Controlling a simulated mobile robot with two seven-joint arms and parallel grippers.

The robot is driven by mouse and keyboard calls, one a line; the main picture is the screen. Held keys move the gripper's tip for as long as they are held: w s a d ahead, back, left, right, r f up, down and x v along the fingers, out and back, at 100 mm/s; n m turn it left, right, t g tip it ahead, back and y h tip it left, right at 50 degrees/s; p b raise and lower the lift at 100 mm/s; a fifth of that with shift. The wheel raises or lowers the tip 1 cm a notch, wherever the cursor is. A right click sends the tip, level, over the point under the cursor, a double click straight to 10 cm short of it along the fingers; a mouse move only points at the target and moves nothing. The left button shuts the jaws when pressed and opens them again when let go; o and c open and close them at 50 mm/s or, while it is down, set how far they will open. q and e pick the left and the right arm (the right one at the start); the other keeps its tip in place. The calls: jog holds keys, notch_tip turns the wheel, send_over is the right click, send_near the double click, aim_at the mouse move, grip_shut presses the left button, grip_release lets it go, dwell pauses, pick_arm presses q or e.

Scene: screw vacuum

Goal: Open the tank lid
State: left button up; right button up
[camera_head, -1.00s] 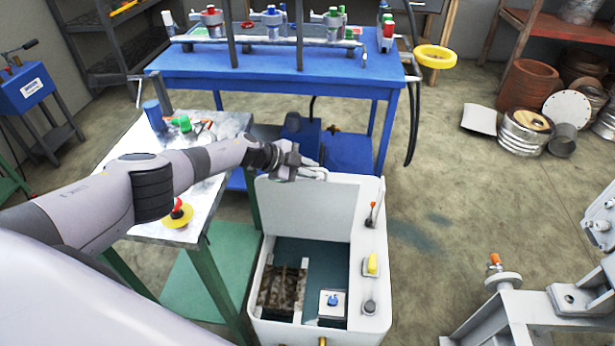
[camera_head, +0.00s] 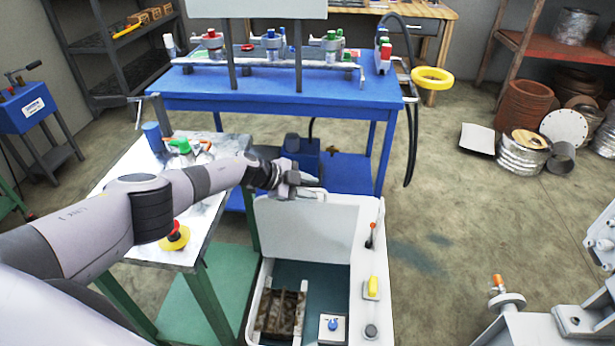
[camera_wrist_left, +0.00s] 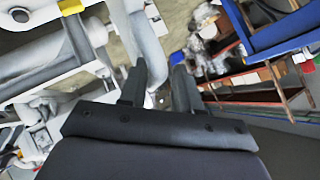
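The tank (camera_head: 376,290) is a white box at lower centre in the head view. Its lid (camera_head: 305,228) is a white panel standing upright along the tank's far side, so the tank's inside shows. My left gripper (camera_head: 312,187) is just above the lid's top edge; I cannot tell whether it touches the lid. In the left wrist view the two dark fingers of my left gripper (camera_wrist_left: 160,85) are apart, with nothing clearly held between them. My right gripper is in neither view.
A green-legged table (camera_head: 215,218) with a red-and-yellow emergency button (camera_head: 175,236) stands left of the tank, under my left arm. A blue workbench (camera_head: 270,92) stands behind. Grey machinery (camera_head: 540,330) is at lower right. Floor right of the tank is clear.

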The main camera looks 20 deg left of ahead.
pick_arm(q)
notch_tip(320, 180, up, 20)
jog(key=p, duration=0.7)
jog(key=shift+p, duration=0.35)
jog(key=s+d+f+n+t+h, duration=0.1)
jog(key=s+d+f+n+h, duration=0.15)
jog(key=s+d+f, duration=0.5)
jog(key=s+d+f+n+t+h, duration=0.25)
jog(key=s+d, duration=0.55)
jog(key=d, duration=0.6)
jog(key=s+a+f+n+y, duration=0.5)
jog(key=s+a, duration=0.3)
jog(key=s, duration=0.2)
jog(key=s+a+f+n+y, duration=0.5)
jog(key=s+a, duration=0.3)
jog(key=s, duration=0.2)
jog(key=shift+s+a+g, duration=0.35)
